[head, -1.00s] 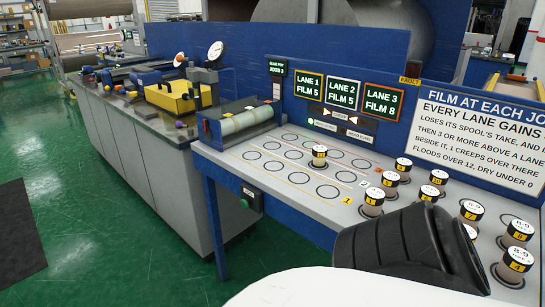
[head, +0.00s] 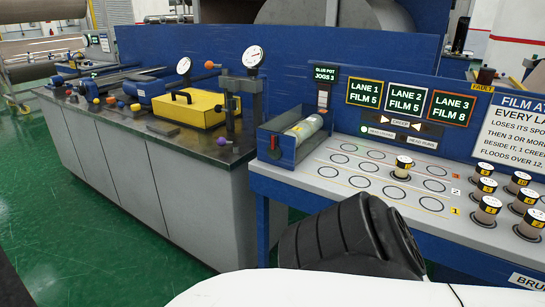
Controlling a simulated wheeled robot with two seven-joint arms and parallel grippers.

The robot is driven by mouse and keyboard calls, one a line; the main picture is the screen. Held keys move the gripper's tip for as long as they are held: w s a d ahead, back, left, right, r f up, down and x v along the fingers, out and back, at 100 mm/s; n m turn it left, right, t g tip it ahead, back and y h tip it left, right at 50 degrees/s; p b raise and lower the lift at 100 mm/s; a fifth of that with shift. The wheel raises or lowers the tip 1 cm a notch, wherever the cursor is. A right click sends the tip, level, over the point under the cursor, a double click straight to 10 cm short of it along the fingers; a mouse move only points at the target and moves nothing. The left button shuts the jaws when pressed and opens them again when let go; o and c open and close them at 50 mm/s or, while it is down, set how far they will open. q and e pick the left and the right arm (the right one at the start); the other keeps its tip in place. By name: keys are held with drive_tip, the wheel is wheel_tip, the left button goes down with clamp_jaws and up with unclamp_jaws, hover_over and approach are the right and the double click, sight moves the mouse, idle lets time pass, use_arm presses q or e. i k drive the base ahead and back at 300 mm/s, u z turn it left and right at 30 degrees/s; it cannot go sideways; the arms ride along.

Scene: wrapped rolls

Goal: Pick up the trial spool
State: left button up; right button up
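Several small spools with white tops and yellow-and-black bands stand on the pale bench at the right of the head view. One spool (head: 403,167) stands alone on a ring in the grid of circles. Others, such as this spool (head: 487,210) and this spool (head: 482,189), stand grouped farther right. I cannot tell which is the trial spool; their small labels are not readable. Neither gripper shows in the view. A black, rounded part, apparently of my arm, covers the bench's front edge.
A blue panel above the bench shows Lane 1 film 5, Lane 2 film 5 and Lane 3 film 8 on its lane screens (head: 404,101). A clear roller unit (head: 303,132) sits at the bench's left end. A yellow case (head: 188,108) rests on the cluttered left counter.

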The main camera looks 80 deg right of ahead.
sight(403, 164)
drive_tip(key=z, duration=1.65)
